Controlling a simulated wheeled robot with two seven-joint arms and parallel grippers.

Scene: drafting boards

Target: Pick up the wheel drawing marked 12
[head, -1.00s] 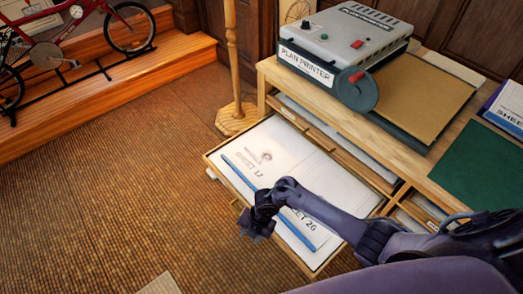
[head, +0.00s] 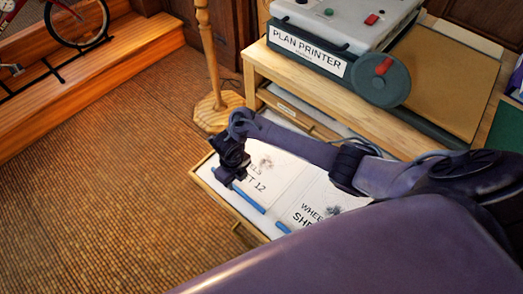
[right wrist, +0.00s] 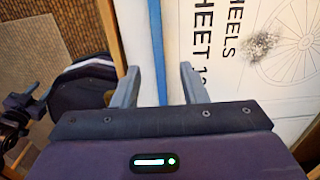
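The wheel drawing marked 12 (head: 262,181) lies flat in an open drawer (head: 226,206), partly hidden by my right arm. In the right wrist view the drawing (right wrist: 240,35) shows a wheel with a dark smudge and its sheet number partly cut off by my gripper. A blue strip (head: 248,199) runs along the drawing's front edge. My right gripper (head: 232,180) is over the left front part of the drawer. In the right wrist view its fingers (right wrist: 158,78) are apart with nothing held, and the blue strip (right wrist: 157,30) shows between them. My left gripper is not in view.
A second wheel sheet (head: 318,208) lies to the right in the same drawer, partly behind my arm. The plan printer (head: 318,54) stands on the cabinet above. A wooden post (head: 211,60) stands behind the drawer. The floor to the left is clear.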

